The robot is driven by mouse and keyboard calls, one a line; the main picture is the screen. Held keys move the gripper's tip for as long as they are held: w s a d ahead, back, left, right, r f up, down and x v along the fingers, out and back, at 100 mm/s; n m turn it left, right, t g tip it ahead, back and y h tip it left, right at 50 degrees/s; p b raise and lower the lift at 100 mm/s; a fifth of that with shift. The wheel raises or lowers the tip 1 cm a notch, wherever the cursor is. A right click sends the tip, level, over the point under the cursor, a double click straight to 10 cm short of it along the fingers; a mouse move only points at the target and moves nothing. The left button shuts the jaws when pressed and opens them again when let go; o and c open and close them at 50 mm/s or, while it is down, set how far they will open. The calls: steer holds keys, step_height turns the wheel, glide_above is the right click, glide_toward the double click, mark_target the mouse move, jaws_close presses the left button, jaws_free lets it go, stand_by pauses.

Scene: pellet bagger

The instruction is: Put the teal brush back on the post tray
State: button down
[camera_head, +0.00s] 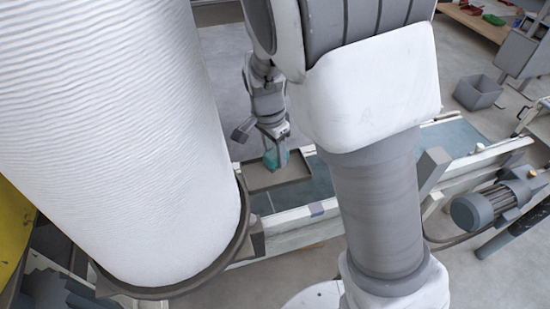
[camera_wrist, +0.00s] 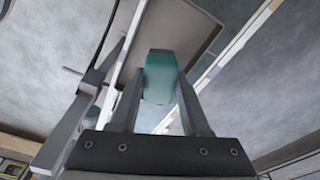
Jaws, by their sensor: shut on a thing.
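The teal brush (camera_wrist: 160,76) is between the two fingers of my gripper (camera_wrist: 157,98) in the wrist view. My gripper is shut on it. In the head view the brush (camera_head: 272,159) shows as a small teal patch below my gripper (camera_head: 272,143), over a brown-grey tray (camera_head: 262,180), which looks like the post tray. The tray also shows in the wrist view (camera_wrist: 205,20) beyond the brush. I cannot tell whether the brush touches the tray. My gripper's fingers hide part of the brush.
A conveyor with a teal belt (camera_head: 455,138) and pale side rails runs past the tray. A motor (camera_head: 485,207) sits at its right side. A large white ribbed cylinder fills the left. A grey bin (camera_head: 478,92) stands on the floor at upper right.

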steer(key=shift+f, duration=1.2)
steer(key=shift+f, duration=0.2)
steer(key=shift+c, duration=1.9)
jaws_free()
steer(key=shift+r, duration=0.15)
